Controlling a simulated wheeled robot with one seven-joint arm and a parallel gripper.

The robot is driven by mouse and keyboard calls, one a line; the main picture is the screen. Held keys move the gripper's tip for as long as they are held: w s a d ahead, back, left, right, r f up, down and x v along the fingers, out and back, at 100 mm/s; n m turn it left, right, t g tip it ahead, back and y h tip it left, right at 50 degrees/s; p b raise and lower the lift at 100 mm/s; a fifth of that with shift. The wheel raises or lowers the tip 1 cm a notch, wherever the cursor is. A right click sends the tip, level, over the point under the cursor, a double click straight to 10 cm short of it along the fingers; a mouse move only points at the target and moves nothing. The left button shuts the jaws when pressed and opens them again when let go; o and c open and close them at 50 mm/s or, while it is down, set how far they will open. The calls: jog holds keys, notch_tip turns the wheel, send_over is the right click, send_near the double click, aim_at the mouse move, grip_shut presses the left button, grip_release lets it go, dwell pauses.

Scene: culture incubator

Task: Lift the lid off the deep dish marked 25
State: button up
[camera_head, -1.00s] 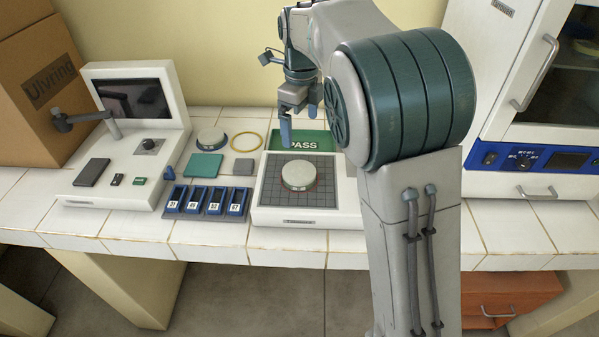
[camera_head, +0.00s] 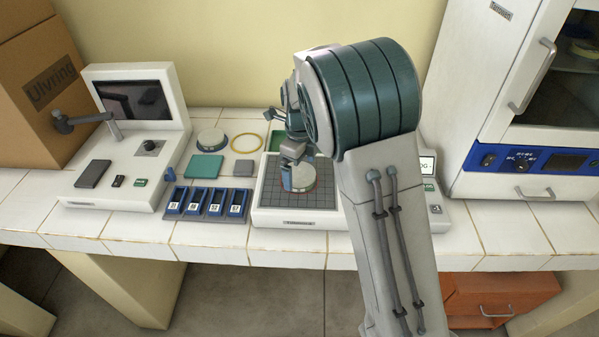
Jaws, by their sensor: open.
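A round dish with a pale lid (camera_head: 301,185) sits on the dark gridded top of the low white platform (camera_head: 265,215). No number can be read on it. My gripper (camera_head: 291,180) is open and lowered at the left side of this dish, with a blue finger in front of its left part. I cannot tell whether the finger touches the lid. The other finger is hidden. A second round dish with a pale top and blue side (camera_head: 210,140) stands further back on the left, with no mark readable.
A rack with numbered blue slots (camera_head: 208,203) stands left of the platform. The monitor console (camera_head: 130,130) is left; the incubator (camera_head: 525,110) is right.

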jog(key=shift+f, duration=0.2)
jog(key=c, duration=0.9)
jog(key=shift+r, duration=0.1)
jog(key=shift+c, duration=0.2)
